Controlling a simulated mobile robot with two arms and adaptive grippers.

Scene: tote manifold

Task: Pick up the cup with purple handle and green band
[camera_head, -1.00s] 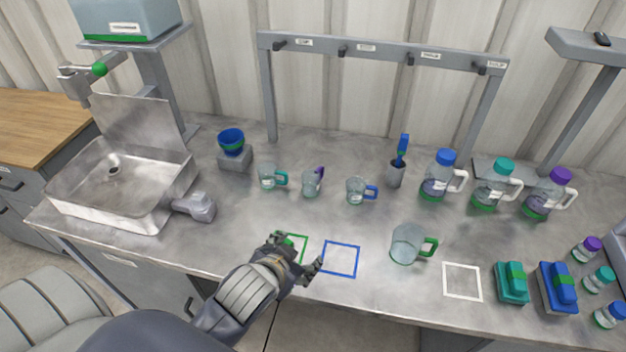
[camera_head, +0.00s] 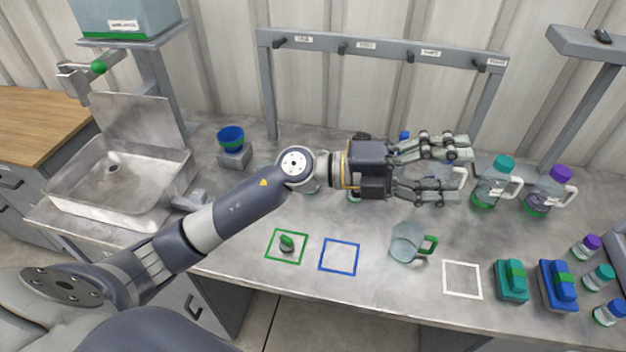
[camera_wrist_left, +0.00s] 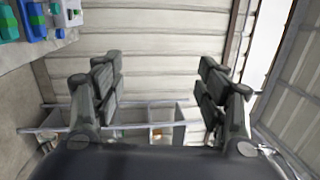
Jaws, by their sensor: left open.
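The cup with the purple handle is almost wholly hidden behind my left forearm and wrist in the head view. Only a small glassy patch shows below the wrist, and I cannot make out its handle or any green band. My left gripper (camera_head: 460,172) is open and empty, held above the back of the counter, to the right of that spot. Its fingers point right, in front of the bottles. In the left wrist view the two finger pairs (camera_wrist_left: 160,85) stand wide apart with nothing between them. My right gripper is not in view.
A clear cup with a green handle (camera_head: 407,243) stands in front of the gripper. Bottles with teal (camera_head: 492,185) and purple (camera_head: 546,193) lids stand to the right. A hook rack (camera_head: 385,48) rises behind. The sink (camera_head: 115,180) is at left. The blue square (camera_head: 340,257) is empty.

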